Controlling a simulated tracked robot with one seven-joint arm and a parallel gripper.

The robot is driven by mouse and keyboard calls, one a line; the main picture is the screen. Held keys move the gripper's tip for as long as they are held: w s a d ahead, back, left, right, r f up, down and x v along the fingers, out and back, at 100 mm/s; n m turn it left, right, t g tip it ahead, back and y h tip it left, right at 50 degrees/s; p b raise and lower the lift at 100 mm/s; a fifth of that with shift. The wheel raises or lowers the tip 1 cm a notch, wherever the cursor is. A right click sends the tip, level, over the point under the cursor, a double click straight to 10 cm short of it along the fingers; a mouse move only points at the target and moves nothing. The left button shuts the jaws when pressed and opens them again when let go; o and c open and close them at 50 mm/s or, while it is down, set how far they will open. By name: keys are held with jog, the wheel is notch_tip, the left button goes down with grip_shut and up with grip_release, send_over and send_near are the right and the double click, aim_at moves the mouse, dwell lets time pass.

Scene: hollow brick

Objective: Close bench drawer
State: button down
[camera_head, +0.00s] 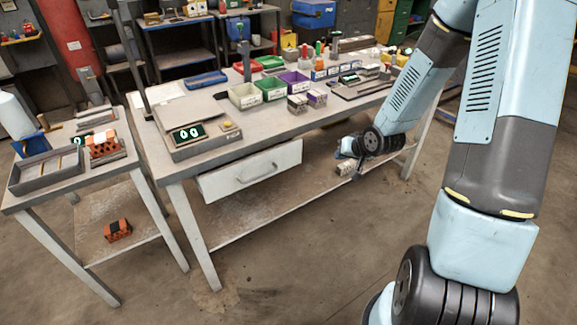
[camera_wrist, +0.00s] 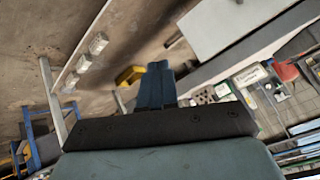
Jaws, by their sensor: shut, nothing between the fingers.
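The bench drawer (camera_head: 250,170) hangs under the bench top (camera_head: 215,150) in the head view. It has a pale front with a small bar handle (camera_head: 258,174). Its front seems to stand out a little from the bench edge; how far is hard to tell. My gripper (camera_head: 347,152) is low, to the right of the drawer and apart from it, partly hidden by my wrist. In the wrist view my gripper (camera_wrist: 157,68) has its dark blue fingers together and empty. A pale panel (camera_wrist: 232,25), probably the drawer front, lies right of the fingertips.
Bins (camera_head: 245,96), a display box (camera_head: 187,135) and tools cover the bench top. A lower shelf (camera_head: 260,215) runs beneath the drawer, with small blocks (camera_head: 346,167) near my gripper. A side table (camera_head: 85,170) with a tray stands left. The floor in front is clear.

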jog(key=a+f+m+t+y, duration=0.1)
jog(key=a+f+m+y, duration=0.2)
jog(key=f, duration=0.4)
jog(key=m+t+y, duration=0.2)
jog(key=m+t, duration=0.4)
jog(key=m, duration=0.2)
send_near(285, 160)
jog(key=shift+t+y, duration=0.3)
jog(key=x, duration=0.6)
jog(key=shift+w+a+f, duration=0.25)
jog(key=shift+f, duration=0.05)
jog(key=shift+w, duration=0.1)
